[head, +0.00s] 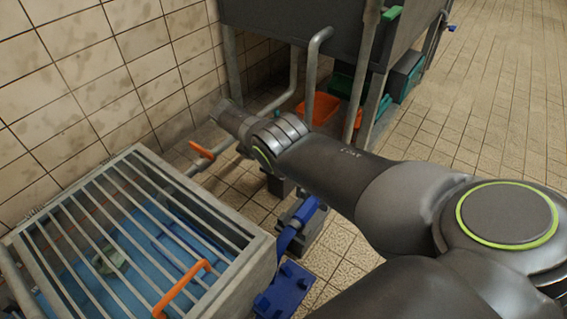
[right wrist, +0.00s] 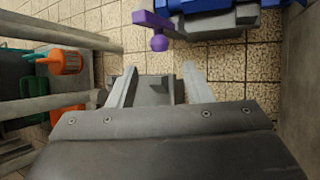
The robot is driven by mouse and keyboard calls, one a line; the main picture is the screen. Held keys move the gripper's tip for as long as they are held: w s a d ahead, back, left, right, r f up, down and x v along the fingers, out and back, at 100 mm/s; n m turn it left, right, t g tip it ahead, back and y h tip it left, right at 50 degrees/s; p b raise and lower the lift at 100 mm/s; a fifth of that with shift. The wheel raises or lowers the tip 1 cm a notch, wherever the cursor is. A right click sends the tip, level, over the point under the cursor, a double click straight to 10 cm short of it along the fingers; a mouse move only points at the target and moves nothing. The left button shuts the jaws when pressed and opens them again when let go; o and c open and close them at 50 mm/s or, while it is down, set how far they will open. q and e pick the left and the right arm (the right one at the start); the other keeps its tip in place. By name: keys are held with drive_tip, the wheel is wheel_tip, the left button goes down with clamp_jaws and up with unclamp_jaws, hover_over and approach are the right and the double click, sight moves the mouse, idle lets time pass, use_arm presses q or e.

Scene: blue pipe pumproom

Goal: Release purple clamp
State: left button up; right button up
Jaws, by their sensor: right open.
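The purple clamp (right wrist: 152,28) shows in the right wrist view at the top, with a rounded knob at its lower end. It sits beside a blue and grey fitting (right wrist: 215,20). My right gripper (right wrist: 160,84) is open, its two light grey fingers spread below the clamp in that view. Nothing is between the fingers except a grey block seen beyond them. The clamp appears apart from both fingertips. In the head view I cannot make out the clamp, and my right arm covers much of the middle. My left gripper is not in view.
In the head view, a barred crate (head: 137,160) with an orange handle (head: 182,288) stands at left. Blue equipment (head: 287,285) lies on the tiled floor beside it. A dark tank (head: 300,30) on pipe legs stands behind, with an orange bin (head: 318,108) below. Floor at upper right is clear.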

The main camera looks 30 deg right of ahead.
drive_tip(key=shift+v, duration=1.95)
